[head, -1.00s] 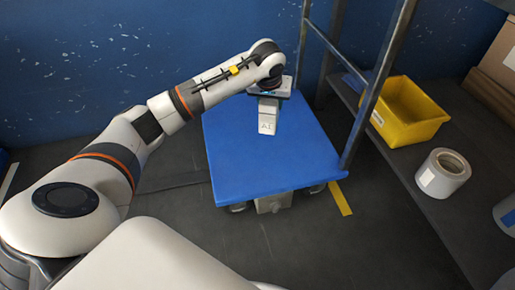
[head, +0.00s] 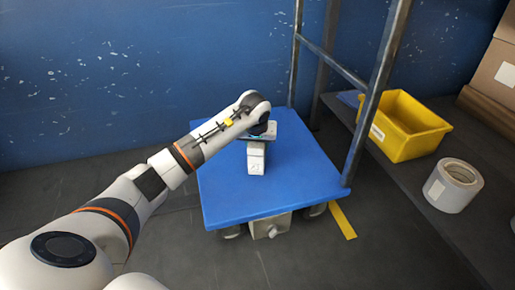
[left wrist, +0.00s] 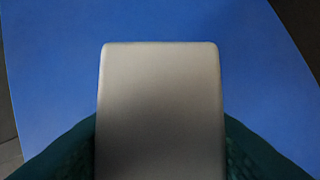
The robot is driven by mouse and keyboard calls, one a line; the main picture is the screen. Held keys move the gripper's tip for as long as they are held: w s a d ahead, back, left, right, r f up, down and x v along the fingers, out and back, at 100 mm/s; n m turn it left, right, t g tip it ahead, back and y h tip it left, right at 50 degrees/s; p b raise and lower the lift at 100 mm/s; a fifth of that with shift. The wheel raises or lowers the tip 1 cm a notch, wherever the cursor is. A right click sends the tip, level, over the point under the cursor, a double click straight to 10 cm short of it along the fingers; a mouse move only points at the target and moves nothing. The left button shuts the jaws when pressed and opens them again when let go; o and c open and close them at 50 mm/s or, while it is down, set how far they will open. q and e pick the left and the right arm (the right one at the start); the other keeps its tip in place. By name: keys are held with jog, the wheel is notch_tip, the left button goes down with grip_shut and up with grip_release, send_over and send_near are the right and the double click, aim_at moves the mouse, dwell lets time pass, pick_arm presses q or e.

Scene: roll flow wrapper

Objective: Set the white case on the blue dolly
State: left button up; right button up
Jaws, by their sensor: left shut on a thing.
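The white case (head: 255,160) is a small white box with a dark mark on its face, over the middle of the blue dolly (head: 240,198). In the left wrist view the case (left wrist: 160,105) fills the middle, with the blue deck (left wrist: 55,70) behind it. My left gripper (head: 258,136) is above the case and shut on it; its dark green fingers show on both sides in the left wrist view. I cannot tell whether the case touches the deck. My right gripper is not in view.
A metal frame (head: 370,95) rises at the dolly's right side. To the right, a dark shelf holds a yellow bin (head: 405,128) and a white roll (head: 453,186). A blue wall (head: 130,70) stands behind. The deck around the case is clear.

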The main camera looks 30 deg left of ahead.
pick_arm(q)
jog(key=shift+r, duration=0.15)
jog(key=o, duration=1.1)
